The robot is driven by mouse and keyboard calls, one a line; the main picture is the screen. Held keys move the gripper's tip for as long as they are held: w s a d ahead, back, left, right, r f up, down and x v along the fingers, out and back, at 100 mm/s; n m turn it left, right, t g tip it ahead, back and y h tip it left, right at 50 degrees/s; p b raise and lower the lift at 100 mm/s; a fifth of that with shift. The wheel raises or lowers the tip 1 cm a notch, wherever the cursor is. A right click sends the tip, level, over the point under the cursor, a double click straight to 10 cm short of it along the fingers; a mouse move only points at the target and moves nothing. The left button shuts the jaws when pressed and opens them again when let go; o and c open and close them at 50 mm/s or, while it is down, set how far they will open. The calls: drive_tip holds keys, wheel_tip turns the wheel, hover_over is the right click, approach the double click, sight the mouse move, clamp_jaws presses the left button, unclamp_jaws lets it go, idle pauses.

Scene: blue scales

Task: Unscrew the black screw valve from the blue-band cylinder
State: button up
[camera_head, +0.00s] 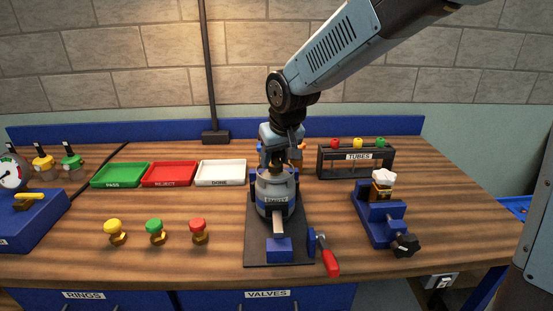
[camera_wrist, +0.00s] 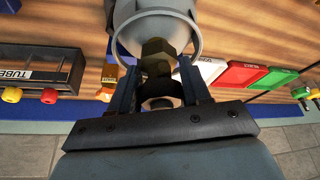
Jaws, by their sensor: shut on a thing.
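The grey cylinder (camera_head: 275,203) stands upright on a dark base plate, with a labelled band around its side. Its rounded top also shows in the wrist view (camera_wrist: 128,14). My gripper (camera_head: 277,164) points down at the cylinder's top. In the wrist view, its two blue fingers (camera_wrist: 159,82) close on the valve from both sides. The valve's brass hex part (camera_wrist: 158,50) sits at the cylinder's neck, inside a grey ring collar. A dark part (camera_wrist: 160,103) of the valve lies between the fingers; the fingers and palm hide some of it.
A red-handled clamp (camera_head: 330,262) is beside the base plate. Yellow, green and red valves (camera_head: 198,230) stand at left, before green, red and white trays (camera_head: 221,173). A tube rack (camera_head: 322,161) and a blue fixture (camera_head: 377,222) with a black knob are at right.

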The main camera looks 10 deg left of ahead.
drive_tip(key=shift+r, duration=1.15)
drive_tip(key=shift+r, duration=2.45)
